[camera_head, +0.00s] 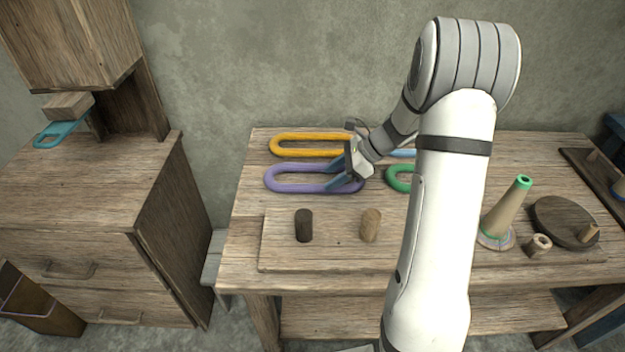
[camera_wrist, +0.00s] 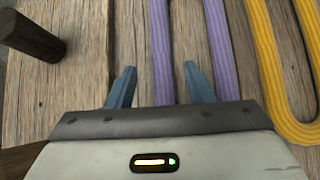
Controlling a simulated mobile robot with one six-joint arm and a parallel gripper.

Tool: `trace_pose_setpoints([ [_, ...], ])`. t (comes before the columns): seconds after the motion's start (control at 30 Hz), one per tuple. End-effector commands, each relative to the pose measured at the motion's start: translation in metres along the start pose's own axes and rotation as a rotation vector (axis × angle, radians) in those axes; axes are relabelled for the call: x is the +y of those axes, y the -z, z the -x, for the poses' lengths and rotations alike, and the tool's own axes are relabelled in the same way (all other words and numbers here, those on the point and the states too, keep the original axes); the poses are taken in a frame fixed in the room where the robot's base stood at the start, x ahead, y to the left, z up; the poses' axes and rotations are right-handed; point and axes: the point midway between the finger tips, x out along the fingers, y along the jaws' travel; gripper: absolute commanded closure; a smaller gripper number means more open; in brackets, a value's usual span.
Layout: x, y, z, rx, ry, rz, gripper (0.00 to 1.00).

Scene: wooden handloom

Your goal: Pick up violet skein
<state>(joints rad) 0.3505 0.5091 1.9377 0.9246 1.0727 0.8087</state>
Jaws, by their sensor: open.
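The violet skein (camera_head: 290,186) is a long flat loop lying on the wooden table, left of its middle. My gripper (camera_head: 341,178) is open above the right end of the skein, with its blue fingers pointing left and down. In the wrist view the violet skein (camera_wrist: 162,50) shows as two parallel strands running up from between and beside the open fingers (camera_wrist: 160,84). One strand passes between the fingertips, and the other passes by the right finger. Whether the fingers touch the skein I cannot tell. My gripper's body hides the skein's near end there.
A yellow skein (camera_head: 300,137) lies just behind the violet one, and a green skein (camera_head: 395,185) lies to its right, partly behind my arm. A dark peg (camera_head: 304,226) and a light peg (camera_head: 371,224) stand in front. A green-tipped cone (camera_head: 507,208) stands right.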

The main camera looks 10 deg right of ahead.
Motion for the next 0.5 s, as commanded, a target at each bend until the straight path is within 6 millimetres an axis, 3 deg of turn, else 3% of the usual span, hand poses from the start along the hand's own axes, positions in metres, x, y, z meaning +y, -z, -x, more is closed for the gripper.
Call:
trace_pose_setpoints([
  [0.33, 0.0, 0.002, -0.045, 0.001, -0.003, 0.002, 0.53],
  [0.5, -0.001, 0.002, -0.051, 0.002, 0.001, 0.002, 0.53],
])
